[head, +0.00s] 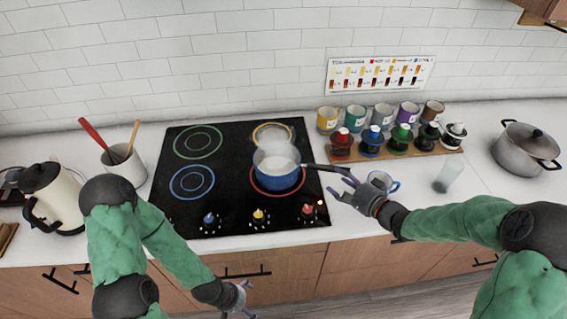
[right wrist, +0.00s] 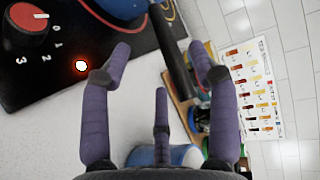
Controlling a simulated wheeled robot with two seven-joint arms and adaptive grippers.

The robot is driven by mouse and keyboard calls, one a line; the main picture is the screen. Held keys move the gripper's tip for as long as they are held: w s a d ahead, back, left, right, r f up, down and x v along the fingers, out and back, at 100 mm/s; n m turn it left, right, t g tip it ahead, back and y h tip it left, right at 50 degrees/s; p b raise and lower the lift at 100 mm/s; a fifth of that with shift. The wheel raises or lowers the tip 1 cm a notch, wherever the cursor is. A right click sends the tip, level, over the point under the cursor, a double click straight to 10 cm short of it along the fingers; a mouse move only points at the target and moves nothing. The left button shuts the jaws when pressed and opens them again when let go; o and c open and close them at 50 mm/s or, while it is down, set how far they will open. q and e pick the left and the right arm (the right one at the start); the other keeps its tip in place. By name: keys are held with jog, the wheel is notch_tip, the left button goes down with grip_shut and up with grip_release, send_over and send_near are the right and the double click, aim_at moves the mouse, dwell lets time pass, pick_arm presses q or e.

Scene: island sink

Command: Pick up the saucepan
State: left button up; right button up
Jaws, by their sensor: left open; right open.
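The saucepan (head: 278,182) is blue outside and white inside. It stands upright on the red-ringed front right burner, with steam above it. Its dark handle (head: 325,168) points right toward my right gripper. My right gripper (head: 346,186) is open and empty near the handle's end. In the right wrist view the handle (right wrist: 176,58) shows in the gap between the spread purple fingers (right wrist: 160,62); I cannot tell whether they touch it. My left gripper (head: 242,300) is open, low in front of the counter's front edge, away from the saucepan.
The black cooktop (head: 215,215) has knobs along its front. A blue and white mug (head: 384,180) stands close beside my right gripper, with a glass (head: 448,176) further right. Colored mugs and bottles (head: 372,140) line the back. A grey pot (head: 525,148) is far right.

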aim_at(320, 168)
jog(key=b+x, duration=0.2)
jog(key=x, duration=0.6)
jog(key=shift+w+a+f, duration=0.15)
jog(key=shift+w+a, duration=0.25)
jog(key=shift+w, duration=0.05)
grip_shut()
